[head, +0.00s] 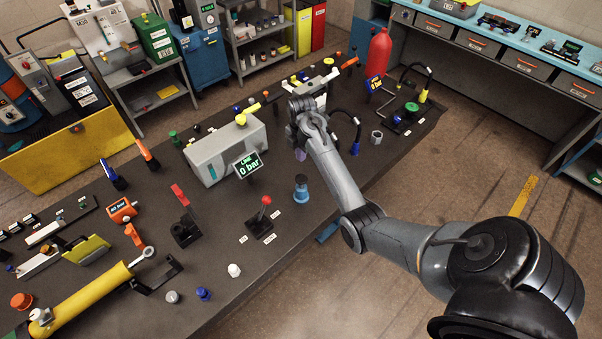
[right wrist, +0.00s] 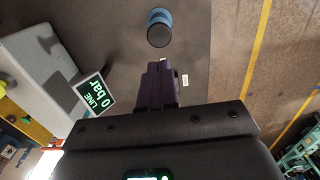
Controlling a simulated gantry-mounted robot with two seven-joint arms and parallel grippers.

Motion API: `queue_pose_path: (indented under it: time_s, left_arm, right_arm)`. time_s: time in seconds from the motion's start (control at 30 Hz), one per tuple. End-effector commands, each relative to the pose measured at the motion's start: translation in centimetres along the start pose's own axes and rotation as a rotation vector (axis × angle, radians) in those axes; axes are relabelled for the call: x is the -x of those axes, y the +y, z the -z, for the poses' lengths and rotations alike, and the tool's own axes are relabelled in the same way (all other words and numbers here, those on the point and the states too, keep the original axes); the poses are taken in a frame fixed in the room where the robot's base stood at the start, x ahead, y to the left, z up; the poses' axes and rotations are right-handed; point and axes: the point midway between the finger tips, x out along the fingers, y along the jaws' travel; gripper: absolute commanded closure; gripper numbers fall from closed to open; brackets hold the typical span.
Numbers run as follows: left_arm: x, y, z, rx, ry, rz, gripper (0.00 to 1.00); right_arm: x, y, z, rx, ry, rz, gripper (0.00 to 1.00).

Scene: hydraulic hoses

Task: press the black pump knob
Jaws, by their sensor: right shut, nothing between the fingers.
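The black pump knob (head: 301,179) sits on top of an upright blue cylinder (head: 302,195) on the dark table. In the right wrist view the knob (right wrist: 159,36) is a dark disc with the blue body behind it. My right gripper (head: 300,155) points down behind the pump in the head view, apart from it. In the right wrist view its dark purple fingers (right wrist: 162,65) are together and empty, with their tips a short way from the knob. My left gripper is not in view.
A grey unit (head: 226,150) with a display (head: 247,165) reading "LINE 0 bar" stands left of the pump. A red-knobbed lever (head: 264,212) stands at its lower left. A red bottle (head: 378,55) and black hoses are farther back. Bare table surrounds the pump.

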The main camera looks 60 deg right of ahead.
Motion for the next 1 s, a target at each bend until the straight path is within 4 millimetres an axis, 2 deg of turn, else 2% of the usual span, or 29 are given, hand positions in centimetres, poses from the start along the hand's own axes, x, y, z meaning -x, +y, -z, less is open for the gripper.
queue_pose_path:
  time_s: [0.3, 0.5, 0.7, 1.0]
  left_arm:
    - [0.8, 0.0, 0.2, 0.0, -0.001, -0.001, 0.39]
    - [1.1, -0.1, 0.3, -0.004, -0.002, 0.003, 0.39]
    - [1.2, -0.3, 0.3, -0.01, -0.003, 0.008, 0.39]
    - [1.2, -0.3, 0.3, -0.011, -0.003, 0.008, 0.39]
  right_arm:
    - [-5.9, -0.1, 0.1, 0.001, 0.002, 0.004, 1.0]
    - [-8.9, -0.1, 0.1, 0.001, 0.001, 0.003, 1.0]
    - [-10.6, 0.0, 0.1, 0.001, 0.001, 0.001, 1.0]
    - [-11.1, 0.0, 0.1, 0.001, 0.0, 0.0, 1.0]
